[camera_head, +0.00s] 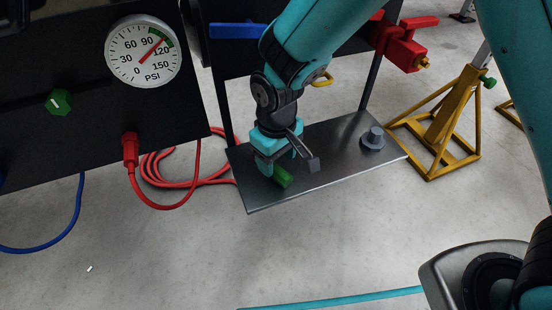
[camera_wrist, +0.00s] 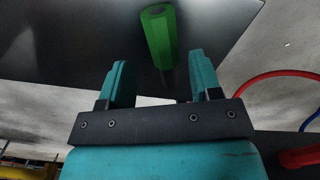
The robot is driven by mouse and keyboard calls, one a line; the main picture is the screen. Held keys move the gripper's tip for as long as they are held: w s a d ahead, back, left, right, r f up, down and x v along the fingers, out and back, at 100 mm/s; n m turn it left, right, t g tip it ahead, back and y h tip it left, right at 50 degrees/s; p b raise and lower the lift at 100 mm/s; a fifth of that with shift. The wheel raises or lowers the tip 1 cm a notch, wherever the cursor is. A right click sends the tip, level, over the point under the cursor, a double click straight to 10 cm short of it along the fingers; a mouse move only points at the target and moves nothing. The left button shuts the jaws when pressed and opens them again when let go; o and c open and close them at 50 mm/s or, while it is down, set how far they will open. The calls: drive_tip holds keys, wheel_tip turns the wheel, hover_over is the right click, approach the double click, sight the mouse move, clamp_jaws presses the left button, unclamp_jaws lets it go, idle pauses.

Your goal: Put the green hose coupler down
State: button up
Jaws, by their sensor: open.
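The green hose coupler (camera_head: 283,177) lies on the dark metal shelf (camera_head: 335,172), near its left front part. In the wrist view the coupler (camera_wrist: 158,38) is a green hexagonal body with a dark narrower end toward my gripper. My gripper (camera_head: 288,166) is just above the shelf at the coupler, and its fingers are apart. In the wrist view my gripper (camera_wrist: 160,80) has one finger on each side of the coupler's dark end, with gaps visible on both sides. The fingers partly hide the coupler in the head view.
A grey knobbed fitting (camera_head: 373,138) stands on the shelf's right part. A dark panel at left carries a pressure gauge (camera_head: 143,53), a green knob (camera_head: 59,102) and a red plug (camera_head: 130,148). A red hose (camera_head: 160,165) coils left of the shelf. A yellow stand (camera_head: 440,135) is at right.

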sight(277, 167)
wheel_tip(277, 167, up, 5)
drive_tip(key=shift+r+p, duration=0.1)
drive_tip(key=shift+p, duration=1.05)
